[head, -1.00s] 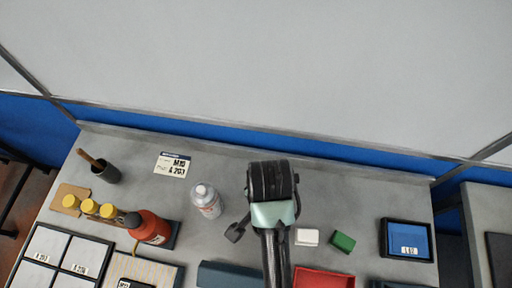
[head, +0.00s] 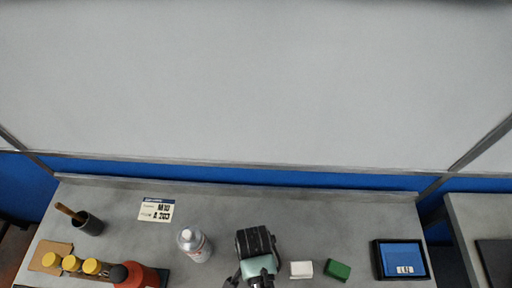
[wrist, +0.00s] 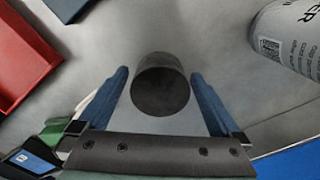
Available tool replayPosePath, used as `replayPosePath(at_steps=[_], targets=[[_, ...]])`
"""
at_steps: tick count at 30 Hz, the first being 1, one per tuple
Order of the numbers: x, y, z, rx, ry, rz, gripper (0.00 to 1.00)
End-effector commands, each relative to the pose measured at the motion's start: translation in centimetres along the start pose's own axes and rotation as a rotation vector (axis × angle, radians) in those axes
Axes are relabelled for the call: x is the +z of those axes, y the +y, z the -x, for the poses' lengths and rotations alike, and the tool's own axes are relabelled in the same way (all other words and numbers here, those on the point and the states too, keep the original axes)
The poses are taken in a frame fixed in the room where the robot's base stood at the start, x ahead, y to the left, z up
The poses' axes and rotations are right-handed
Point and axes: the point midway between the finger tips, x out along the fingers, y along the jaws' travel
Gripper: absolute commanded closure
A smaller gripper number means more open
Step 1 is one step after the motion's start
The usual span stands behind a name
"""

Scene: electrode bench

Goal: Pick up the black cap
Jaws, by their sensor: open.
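The black cap (wrist: 160,86) shows in the wrist view as a short dark cylinder on the grey bench, seen from above. My gripper (wrist: 160,74) is open, with one blue finger on each side of the cap. A gap shows between the cap and each finger, and I cannot tell how far the fingertips are above the bench. In the head view my dark wrist (head: 257,243) stands over the bench, and I cannot make out this cap there.
A white-and-grey bottle (head: 194,245) stands left of my wrist. A white block (head: 301,270) and a green block (head: 338,270) lie to its right. A red tray (wrist: 28,60) is at the wrist view's left. A red bottle (head: 140,276) stands farther left.

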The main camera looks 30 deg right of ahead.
Motion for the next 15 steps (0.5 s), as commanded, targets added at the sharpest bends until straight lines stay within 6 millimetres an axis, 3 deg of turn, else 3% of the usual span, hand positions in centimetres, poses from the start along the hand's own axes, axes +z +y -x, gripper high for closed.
replayPosePath(at_steps=[10, 15], targets=[[-0.02, -0.01, -0.73, -0.001, 0.001, 0.0, 0.02], [-0.02, -0.01, -0.72, -0.001, 0.001, 0.0, 0.32]])
